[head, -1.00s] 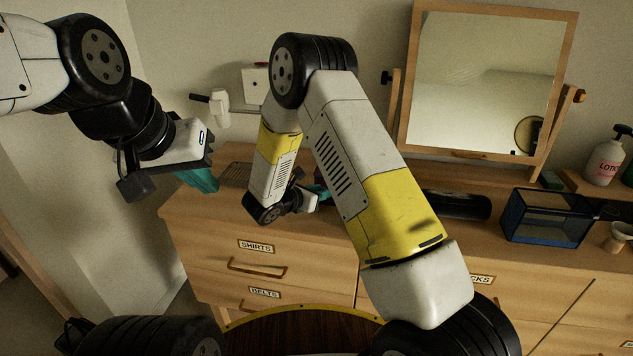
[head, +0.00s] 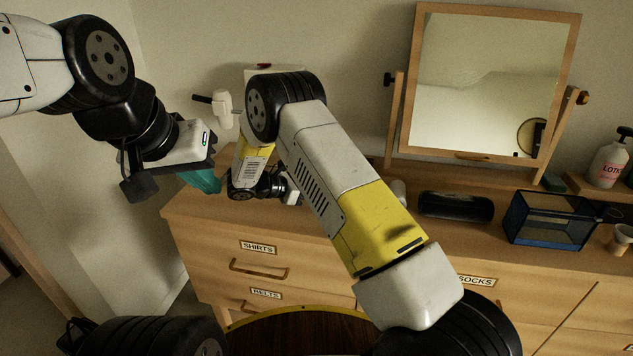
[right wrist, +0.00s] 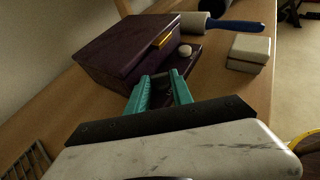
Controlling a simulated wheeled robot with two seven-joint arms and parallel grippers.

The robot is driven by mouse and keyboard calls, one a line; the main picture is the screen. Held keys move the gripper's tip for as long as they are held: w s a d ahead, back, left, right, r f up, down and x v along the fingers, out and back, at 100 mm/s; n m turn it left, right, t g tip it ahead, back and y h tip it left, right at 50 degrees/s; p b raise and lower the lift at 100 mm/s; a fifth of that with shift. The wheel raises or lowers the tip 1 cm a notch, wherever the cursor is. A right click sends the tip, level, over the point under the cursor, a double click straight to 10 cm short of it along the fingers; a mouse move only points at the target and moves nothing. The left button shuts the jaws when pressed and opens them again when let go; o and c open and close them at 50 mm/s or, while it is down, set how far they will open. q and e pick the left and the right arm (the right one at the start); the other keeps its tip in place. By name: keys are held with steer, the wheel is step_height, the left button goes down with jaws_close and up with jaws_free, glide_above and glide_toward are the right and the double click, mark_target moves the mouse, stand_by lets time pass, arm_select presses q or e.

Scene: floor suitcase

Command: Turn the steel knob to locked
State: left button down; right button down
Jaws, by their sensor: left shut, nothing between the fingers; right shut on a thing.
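A dark purple box (right wrist: 125,48) with a gold plate (right wrist: 164,40) sits on the dresser top in the right wrist view. A small pale round knob (right wrist: 185,50) stands on the dark ledge in front of it. My right gripper (right wrist: 160,82) is at that ledge, its teal fingers shut on a small dark grey thing, apparently the steel knob. The fingers mostly hide it, so its setting cannot be read. In the head view my right arm hides the box and the right fingers. My left gripper (head: 204,181) is shut and empty, above the dresser's left end.
A white block (right wrist: 249,52) and a blue-handled roller (right wrist: 225,24) lie near the box; a wire rack (right wrist: 27,162) is at lower left. In the head view a black case (head: 456,207), a blue-framed clear box (head: 548,222) and a mirror (head: 485,85) stand farther right on the dresser (head: 210,235).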

stand_by(0.3)
steer(key=c, duration=1.1)
jaws_free()
